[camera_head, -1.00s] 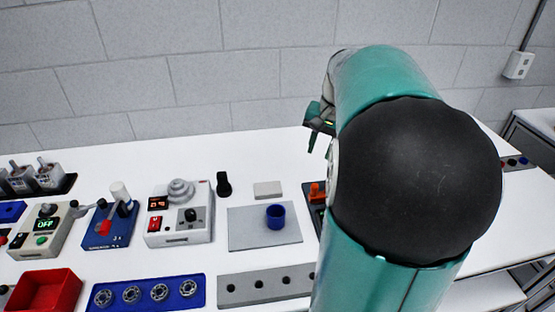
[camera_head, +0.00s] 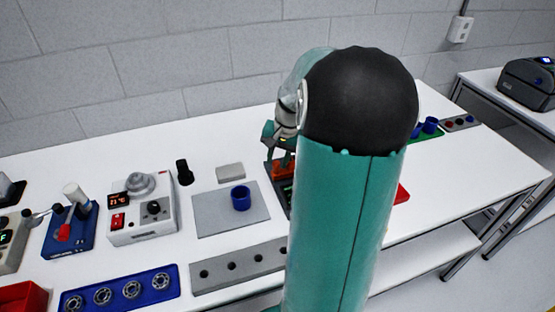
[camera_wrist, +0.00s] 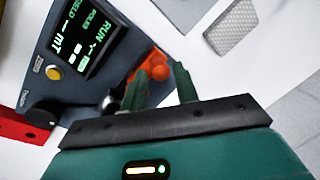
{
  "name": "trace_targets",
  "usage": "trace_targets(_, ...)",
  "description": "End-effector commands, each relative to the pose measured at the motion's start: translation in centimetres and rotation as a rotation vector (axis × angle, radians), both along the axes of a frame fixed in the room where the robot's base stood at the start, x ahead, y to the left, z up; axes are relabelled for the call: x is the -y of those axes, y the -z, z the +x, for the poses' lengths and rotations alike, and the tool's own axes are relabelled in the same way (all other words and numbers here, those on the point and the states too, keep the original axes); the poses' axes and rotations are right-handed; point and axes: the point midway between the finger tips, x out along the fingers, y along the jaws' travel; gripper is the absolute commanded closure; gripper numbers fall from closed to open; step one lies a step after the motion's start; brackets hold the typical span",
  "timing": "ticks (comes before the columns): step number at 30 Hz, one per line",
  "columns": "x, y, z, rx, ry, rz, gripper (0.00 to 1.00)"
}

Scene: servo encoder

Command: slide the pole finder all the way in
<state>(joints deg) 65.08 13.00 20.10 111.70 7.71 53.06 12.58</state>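A dark grey device (camera_wrist: 112,25) with a lit display reading RUN, POLES and mT fills the upper left of the wrist view. An orange piece (camera_wrist: 159,88) at its right edge looks like the pole finder; how far in it sits cannot be told. My gripper (camera_wrist: 162,70) is open, its two green fingers apart, over the orange piece. The left finger partly covers it, and no firm hold shows. In the head view my gripper (camera_head: 280,134) is above the device (camera_head: 272,177), mostly hidden by my arm.
A grey plate with a blue cup (camera_head: 241,198) and a grey holed bar (camera_head: 240,266) lie left of the device. A red part (camera_wrist: 25,126) is beside it in the wrist view. A green tray with blue cups (camera_head: 430,128) stands further right.

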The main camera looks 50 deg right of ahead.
Motion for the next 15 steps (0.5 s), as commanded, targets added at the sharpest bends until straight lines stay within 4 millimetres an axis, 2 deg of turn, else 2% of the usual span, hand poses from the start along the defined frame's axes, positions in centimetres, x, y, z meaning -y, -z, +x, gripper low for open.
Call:
trace_targets(3,-0.05,0.72,0.1,0.0,0.0,-0.001,0.7)
trace_targets(11,-0.09,0.85,0.13,0.0,0.0,-0.001,0.7)
trace_targets(15,-0.09,0.84,0.13,0.0,0.0,-0.001,0.95)
